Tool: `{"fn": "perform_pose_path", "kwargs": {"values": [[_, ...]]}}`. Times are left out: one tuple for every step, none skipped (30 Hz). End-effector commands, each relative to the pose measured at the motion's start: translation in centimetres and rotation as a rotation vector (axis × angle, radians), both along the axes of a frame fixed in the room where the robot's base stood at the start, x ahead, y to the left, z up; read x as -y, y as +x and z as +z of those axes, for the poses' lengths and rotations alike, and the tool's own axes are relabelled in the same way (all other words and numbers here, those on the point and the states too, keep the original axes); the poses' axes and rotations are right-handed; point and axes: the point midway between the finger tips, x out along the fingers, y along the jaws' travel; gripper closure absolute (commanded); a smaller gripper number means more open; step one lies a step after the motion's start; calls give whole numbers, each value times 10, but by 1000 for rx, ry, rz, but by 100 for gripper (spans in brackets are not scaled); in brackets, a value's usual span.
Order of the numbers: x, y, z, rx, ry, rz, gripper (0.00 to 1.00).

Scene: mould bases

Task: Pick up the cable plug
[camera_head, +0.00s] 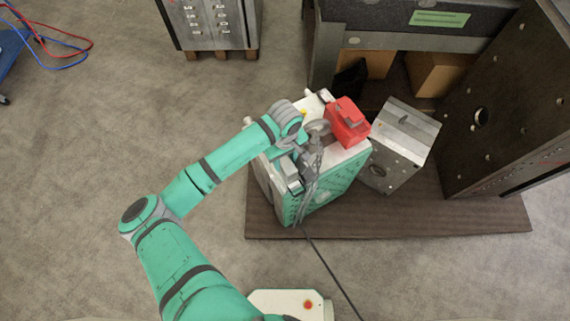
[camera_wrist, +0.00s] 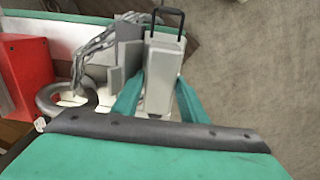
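A light grey block with a black loop at its end, which looks like the cable plug (camera_wrist: 165,65), is in the middle of the wrist view. My gripper (camera_wrist: 160,85) has its two teal fingers on either side of this block. The fingertips look close against its sides, but I cannot tell whether they press on it. In the head view my gripper (camera_head: 296,162) is over the top of a white and green mould base (camera_head: 330,181). A grey block (camera_head: 289,174) shows there, partly hidden by my arm. A dark cable (camera_head: 331,270) runs down across the floor.
A grey chain (camera_wrist: 93,46) and a grey ring (camera_wrist: 66,97) lie beside the plug. A red box (camera_head: 347,121) sits on the mould base, with a grey metal block (camera_head: 403,146) to its right. All stand on a brown board (camera_head: 400,218).

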Motion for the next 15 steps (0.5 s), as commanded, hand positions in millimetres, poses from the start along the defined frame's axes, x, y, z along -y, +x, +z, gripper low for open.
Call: {"fn": "perform_pose_path", "kwargs": {"values": [[0,0,-1,-1,0,1,61],[0,0,-1,-1,0,1,61],[0,0,-1,-1,0,1,61],[0,0,-2,-1,0,1,61],[0,0,-2,-1,0,1,61],[0,0,-3,-1,0,1,61],[0,0,-3,0,0,1,61],[0,0,-3,-1,1,1,61],[0,0,-4,-1,1,1,61],[0,0,-4,-1,1,1,61],[0,0,-4,-1,1,1,61],[0,0,-4,-1,1,1,61],[0,0,-4,-1,1,1,61],[0,0,-4,-1,1,1,61],[0,0,-4,-1,1,1,61]]}}
